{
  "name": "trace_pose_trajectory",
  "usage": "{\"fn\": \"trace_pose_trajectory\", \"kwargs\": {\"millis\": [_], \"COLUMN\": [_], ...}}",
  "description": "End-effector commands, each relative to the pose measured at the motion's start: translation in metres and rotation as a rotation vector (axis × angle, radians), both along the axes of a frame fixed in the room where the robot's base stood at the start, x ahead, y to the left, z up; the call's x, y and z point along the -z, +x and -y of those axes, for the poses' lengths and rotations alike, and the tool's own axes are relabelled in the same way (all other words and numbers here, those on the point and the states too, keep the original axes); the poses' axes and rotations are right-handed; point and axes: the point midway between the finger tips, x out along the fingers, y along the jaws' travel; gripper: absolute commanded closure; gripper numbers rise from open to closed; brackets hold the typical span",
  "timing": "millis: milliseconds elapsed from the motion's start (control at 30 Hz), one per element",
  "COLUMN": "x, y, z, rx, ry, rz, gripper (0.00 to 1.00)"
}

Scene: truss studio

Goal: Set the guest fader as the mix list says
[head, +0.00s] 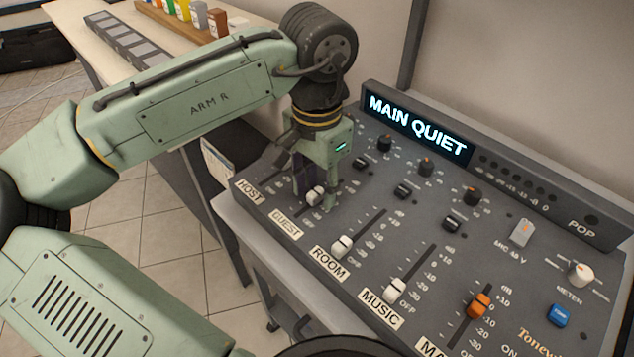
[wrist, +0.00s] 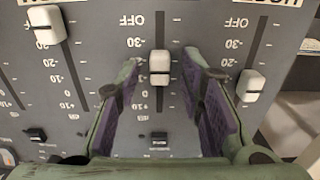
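The guest fader has a white cap (head: 315,196) on the grey mixing console (head: 405,215), above the GUEST label (head: 286,224). In the wrist view its cap (wrist: 159,68) stands near the -20 mark, with OFF at the top of the scale. My gripper (head: 314,188) is lowered over this fader. In the wrist view my gripper (wrist: 162,60) is open, one finger on each side of the cap, with gaps between. A white sheet (head: 217,158) stands at the console's left edge; its writing is too small to read, and I cannot tell whether it is the mix list.
The host fader cap (wrist: 250,85) is close beyond one finger. The room (head: 342,246) and music (head: 395,291) caps sit low, near OFF; an orange cap (head: 479,305) is farther right. Knobs line the back below a display (head: 417,126) reading MAIN QUIET.

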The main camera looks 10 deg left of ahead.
Motion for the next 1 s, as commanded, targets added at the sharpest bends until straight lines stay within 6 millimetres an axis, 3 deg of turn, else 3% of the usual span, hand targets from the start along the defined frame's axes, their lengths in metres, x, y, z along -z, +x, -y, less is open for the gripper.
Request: {"fn": "trace_pose_trajectory", "kwargs": {"millis": [267,367,733,1000], "x": [-0.005,-0.018,-0.094,-0.119], "y": [0.0,0.001,0.0,0.0], "z": [0.0,0.0,0.0,0.0], "rx": [0.0,0.001,0.0,-0.001], "ry": [0.0,-0.001,-0.001,0.0], "rz": [0.0,0.002,0.002,0.0], "gripper": [0.65,0.65,0.65,0.65]}}
